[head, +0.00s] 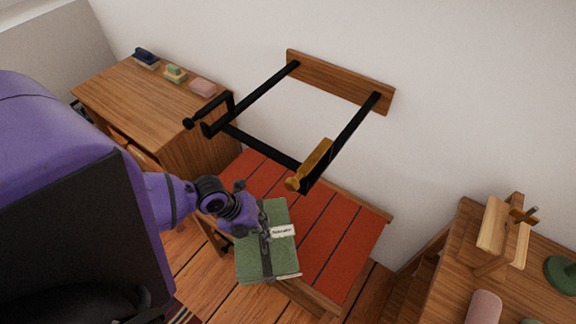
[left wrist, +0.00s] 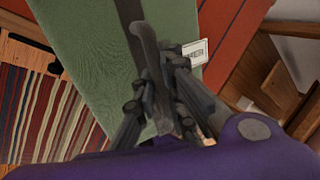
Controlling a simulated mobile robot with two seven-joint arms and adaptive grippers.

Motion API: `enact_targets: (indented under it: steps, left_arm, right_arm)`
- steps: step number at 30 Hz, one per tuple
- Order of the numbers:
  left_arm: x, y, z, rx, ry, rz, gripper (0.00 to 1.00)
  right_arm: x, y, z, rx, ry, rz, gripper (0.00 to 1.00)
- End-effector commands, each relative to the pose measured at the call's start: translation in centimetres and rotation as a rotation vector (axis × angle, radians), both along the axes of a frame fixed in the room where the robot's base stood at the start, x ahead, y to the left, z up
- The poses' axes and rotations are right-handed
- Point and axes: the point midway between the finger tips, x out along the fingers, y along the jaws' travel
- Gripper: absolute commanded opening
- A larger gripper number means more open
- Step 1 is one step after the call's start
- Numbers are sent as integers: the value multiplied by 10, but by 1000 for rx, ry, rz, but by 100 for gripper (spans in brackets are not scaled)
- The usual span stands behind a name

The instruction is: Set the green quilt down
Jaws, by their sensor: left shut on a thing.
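The green quilt (head: 254,262) is a folded bundle with a dark strap and a white label. It is at the front left edge of a red slatted bench (head: 335,240), overlapping it in the head view; I cannot tell whether it touches the slats. My left gripper (head: 264,225) is shut on the quilt at its strap. In the left wrist view the quilt (left wrist: 90,45) fills the upper left, with the strap between the fingers (left wrist: 165,85). My right gripper is not in view.
A black wall frame (head: 262,147) with a wooden back board juts out above the bench. A wooden cabinet (head: 140,105) with brushes stands left. A wooden table (head: 450,270) with a wooden stand and pink roll is at right. The red slats right of the quilt are clear.

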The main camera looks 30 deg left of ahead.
Motion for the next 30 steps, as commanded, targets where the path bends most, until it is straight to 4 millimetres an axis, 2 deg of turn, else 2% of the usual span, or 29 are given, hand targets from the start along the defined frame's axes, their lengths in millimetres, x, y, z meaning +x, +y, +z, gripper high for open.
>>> enact_targets:
  steps: [6, 21, 30]
  left_arm:
    - [31, -28, 7, -9, -15, 1, 0]
    - [106, -106, 6, -7, -12, 1, 0]
    - [122, -123, 3, -4, -8, 0, 0]
  right_arm:
    - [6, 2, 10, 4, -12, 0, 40]
    - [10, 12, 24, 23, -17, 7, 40]
    - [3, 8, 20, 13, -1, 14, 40]
